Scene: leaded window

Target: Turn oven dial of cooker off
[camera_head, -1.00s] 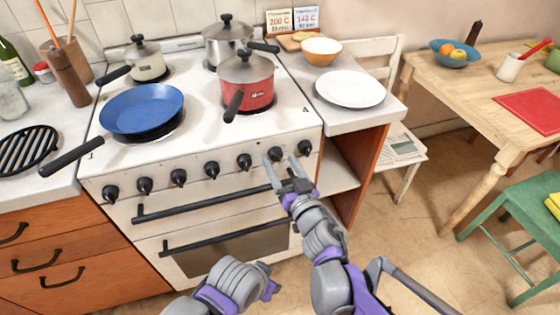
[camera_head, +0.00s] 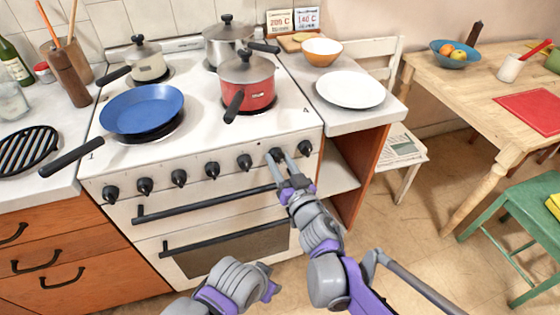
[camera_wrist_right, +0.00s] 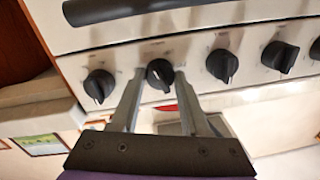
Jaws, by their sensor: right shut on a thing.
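The white cooker (camera_head: 140,208) has a row of black dials on its front panel. My right gripper (camera_head: 279,158) is at the second dial from the right (camera_head: 275,153). In the right wrist view, which is upside down, the fingers of the right gripper (camera_wrist_right: 159,76) are on both sides of that dial (camera_wrist_right: 160,73) and shut on it. The rightmost dial (camera_head: 304,147) is just beside the gripper and free; it also shows in the wrist view (camera_wrist_right: 98,86). Part of my left arm shows at the bottom of the head view, but no left fingers show.
A red pot (camera_head: 247,85), a blue pan (camera_head: 141,108) and two other pots stand on the hob. The blue pan's handle sticks out over the front left. Two oven handles (camera_head: 205,203) jut out below the dials. A plate (camera_head: 350,89) lies on the right counter.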

